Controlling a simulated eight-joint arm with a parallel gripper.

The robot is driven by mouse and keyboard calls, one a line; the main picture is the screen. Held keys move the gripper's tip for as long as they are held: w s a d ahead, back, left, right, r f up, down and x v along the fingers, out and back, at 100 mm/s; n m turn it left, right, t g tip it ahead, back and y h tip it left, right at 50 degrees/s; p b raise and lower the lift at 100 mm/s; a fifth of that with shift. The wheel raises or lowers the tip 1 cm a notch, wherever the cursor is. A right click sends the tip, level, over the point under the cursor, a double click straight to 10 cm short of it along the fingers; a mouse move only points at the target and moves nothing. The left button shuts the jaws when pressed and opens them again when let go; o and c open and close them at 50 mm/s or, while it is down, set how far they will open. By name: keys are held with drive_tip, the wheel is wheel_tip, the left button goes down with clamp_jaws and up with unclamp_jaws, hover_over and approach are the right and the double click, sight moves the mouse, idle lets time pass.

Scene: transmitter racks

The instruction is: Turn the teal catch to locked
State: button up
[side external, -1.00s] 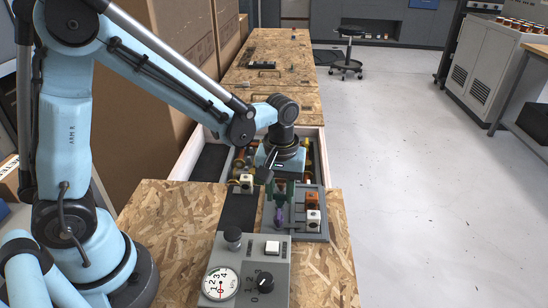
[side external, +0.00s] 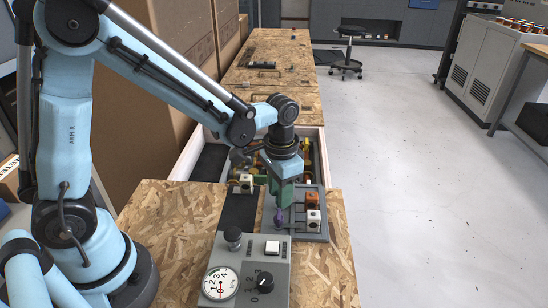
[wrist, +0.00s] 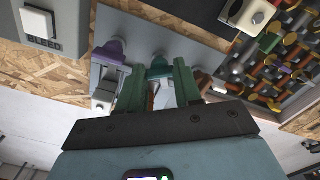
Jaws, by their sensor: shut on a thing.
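The teal catch (wrist: 160,69) shows in the wrist view between the two green fingers of my gripper (wrist: 161,82). The fingers are closed on it from both sides. In the side view my gripper (side external: 280,200) points down over the grey plate, and its body hides the catch there. A purple catch (side external: 279,216) stands just in front of the fingers in the side view. In the wrist view a purple part (wrist: 109,50) sits to the left of the teal one. The locked marking cannot be made out.
An orange block (side external: 312,198) and a white block (side external: 313,216) stand right of my gripper on the plate. Another white block (side external: 246,182) is to the left. A grey control box (side external: 240,252) with gauge and knob lies in front. An open tray of coloured parts (wrist: 275,65) lies beside the plate.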

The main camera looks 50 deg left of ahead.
drive_tip(key=m, duration=0.6)
drive_tip(key=shift+m, duration=0.3)
idle(0.4)
drive_tip(key=o, duration=1)
drive_tip(key=shift+o, duration=0.2)
wheel_tip(320, 180, up, 12)
